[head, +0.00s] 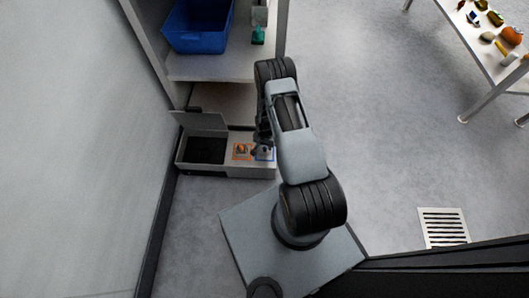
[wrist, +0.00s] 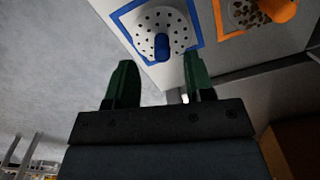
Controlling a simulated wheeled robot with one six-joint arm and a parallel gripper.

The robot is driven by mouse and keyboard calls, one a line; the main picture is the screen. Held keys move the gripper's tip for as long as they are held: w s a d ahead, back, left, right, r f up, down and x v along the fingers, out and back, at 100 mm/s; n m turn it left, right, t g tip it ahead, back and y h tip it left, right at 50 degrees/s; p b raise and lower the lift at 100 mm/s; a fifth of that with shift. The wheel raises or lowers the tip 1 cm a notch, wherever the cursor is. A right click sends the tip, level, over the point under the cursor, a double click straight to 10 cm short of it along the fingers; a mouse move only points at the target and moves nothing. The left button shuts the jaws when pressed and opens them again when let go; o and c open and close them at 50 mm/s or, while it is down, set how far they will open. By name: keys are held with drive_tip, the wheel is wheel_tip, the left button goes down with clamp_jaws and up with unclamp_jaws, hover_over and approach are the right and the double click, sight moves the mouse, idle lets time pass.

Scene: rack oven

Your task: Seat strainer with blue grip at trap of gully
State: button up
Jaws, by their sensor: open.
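The strainer with blue grip (wrist: 162,38) is a pale perforated disc with a blue upright grip, inside a blue square outline on a light surface. In the head view its blue outline (head: 265,155) shows at the right end of a low unit, partly hidden by my arm. My gripper (wrist: 157,82) has two green fingers, apart with nothing between them; the blue grip is just beyond the gap, not visibly touched. In the head view my gripper (head: 262,142) is over the low unit. No trap is clearly identifiable; a slotted floor grate (head: 443,227) lies at the right.
A strainer with orange grip (wrist: 262,12) sits in an orange outline beside the blue one. The low unit (head: 228,169) has a raised lid and a dark opening at left. A shelf holds a blue bin (head: 198,28). A table (head: 490,55) with small items stands far right; open floor lies between.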

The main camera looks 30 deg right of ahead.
sight(265, 147)
wheel_tip(265, 147, down, 5)
drive_tip(key=shift+w+r+b, duration=0.15)
drive_tip(key=shift+r+b, duration=0.05)
drive_tip(key=shift+b, duration=0.8)
drive_tip(key=shift+r, duration=0.1)
clamp_jaws()
